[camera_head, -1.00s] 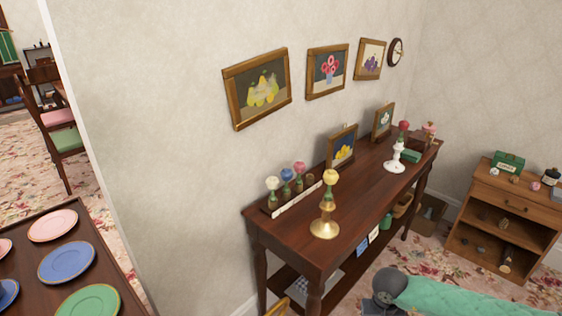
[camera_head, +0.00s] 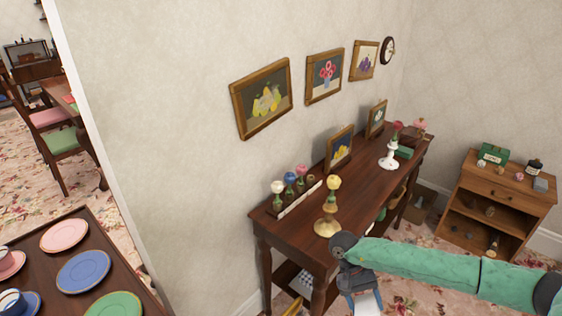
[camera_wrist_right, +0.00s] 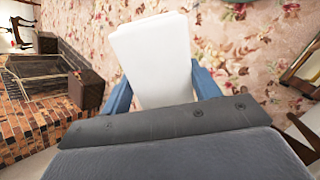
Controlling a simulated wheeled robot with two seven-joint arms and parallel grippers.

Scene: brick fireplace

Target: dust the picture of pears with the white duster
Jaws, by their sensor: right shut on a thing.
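The picture of pears (camera_head: 262,100) hangs on the wall in a wooden frame, leftmost of three pictures in a row. My right gripper (camera_head: 364,296) is low in front of the dark table, well below and to the right of that picture. Its blue fingers are shut on a flat, white, cloth-like piece, which I take as the white duster (camera_head: 369,304). In the right wrist view the white duster (camera_wrist_right: 159,60) sticks out between the fingers, clear of the wall. My left gripper is out of view.
The dark table (camera_head: 365,195) stands against the wall below the pictures, with candlesticks, small framed pictures and a rack (camera_head: 295,205) on top. A brass candlestick (camera_head: 327,222) stands near its front edge. A plate-covered table (camera_head: 45,290) is at lower left.

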